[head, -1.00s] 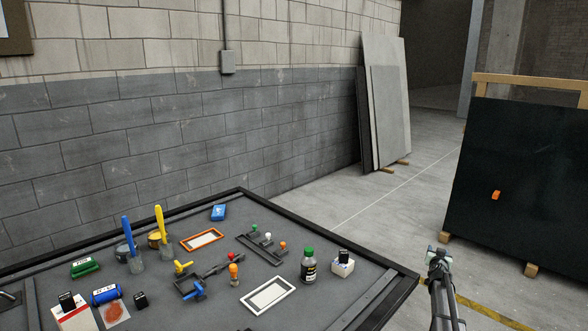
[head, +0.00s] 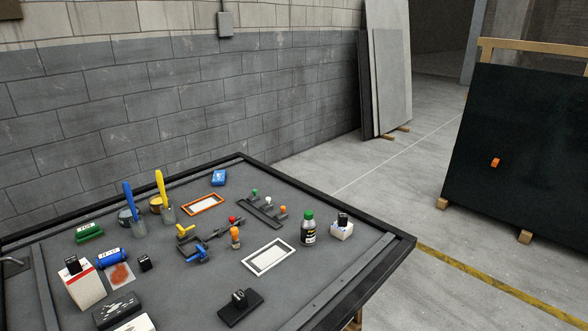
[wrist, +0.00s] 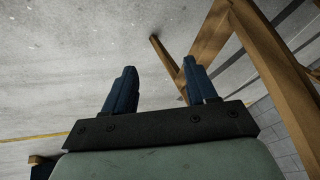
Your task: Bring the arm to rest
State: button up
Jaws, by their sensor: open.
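My gripper (wrist: 161,84) shows in the wrist view with its two dark blue fingers spread apart and nothing between them. Beyond the fingers are the concrete floor (wrist: 70,50) and wooden beams (wrist: 205,45). In the head view my arm and gripper do not show. The dark worktable (head: 345,285) fills the lower left of the head view, and the gripper is not seen over it.
The table holds paint brushes in cups (head: 168,213), a green-capped bottle (head: 308,228), a white-framed panel (head: 268,257), a black block (head: 240,305) and other small items. A large dark panel (head: 520,150) stands at the right. Floor between (head: 420,215) is clear.

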jog(key=s+a+n+g, duration=0.1)
jog(key=s+a+g, duration=0.2)
jog(key=s, duration=0.9)
jog(key=s+a+n+g, duration=0.2)
jog(key=s+a+g, duration=0.2)
jog(key=s, duration=0.9)
jog(key=s+a+n+g, duration=0.1)
jog(key=s+a+g, duration=0.2)
jog(key=s, duration=1)
jog(key=shift+a+g, duration=0.15)
jog(key=shift+g, duration=0.25)
